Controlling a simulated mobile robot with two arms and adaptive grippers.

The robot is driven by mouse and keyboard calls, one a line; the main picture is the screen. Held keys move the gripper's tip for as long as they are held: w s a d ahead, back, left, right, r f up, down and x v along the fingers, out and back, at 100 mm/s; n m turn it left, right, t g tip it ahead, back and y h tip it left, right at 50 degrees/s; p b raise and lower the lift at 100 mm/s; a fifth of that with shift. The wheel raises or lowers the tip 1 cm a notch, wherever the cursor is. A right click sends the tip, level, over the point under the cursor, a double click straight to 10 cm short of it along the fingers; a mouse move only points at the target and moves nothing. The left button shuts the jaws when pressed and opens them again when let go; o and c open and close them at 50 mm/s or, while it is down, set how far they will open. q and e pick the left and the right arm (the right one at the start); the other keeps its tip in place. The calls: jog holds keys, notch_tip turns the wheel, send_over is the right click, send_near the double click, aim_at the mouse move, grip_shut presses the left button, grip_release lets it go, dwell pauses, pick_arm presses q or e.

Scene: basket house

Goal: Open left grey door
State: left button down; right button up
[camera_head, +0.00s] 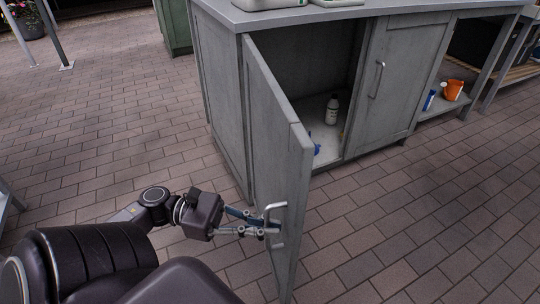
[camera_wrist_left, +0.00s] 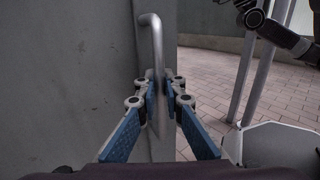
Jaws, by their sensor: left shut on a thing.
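The left grey door (camera_head: 276,157) of the grey cabinet stands swung well out from the cabinet front, and the space behind it shows. Its metal handle (camera_head: 272,207) is near the door's free edge. My left gripper (camera_head: 266,230) is shut on this handle. In the left wrist view the blue-padded fingers (camera_wrist_left: 158,98) sit on either side of the handle bar (camera_wrist_left: 157,50), beside the grey door face (camera_wrist_left: 70,70). My right gripper is not seen in the head view. A dark arm part shows at the top right of the left wrist view, without clear fingers.
Inside the cabinet stand a white bottle (camera_head: 332,110) and a blue item (camera_head: 316,149). The right grey door (camera_head: 402,75) is closed. An orange pot (camera_head: 453,90) sits on the open shelf at right. The brick floor (camera_head: 400,230) in front is clear.

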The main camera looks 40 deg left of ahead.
pick_arm(q)
jog(key=c, duration=2.3)
grip_release()
jog(key=shift+c, duration=0.2)
jog(key=v, duration=1.2)
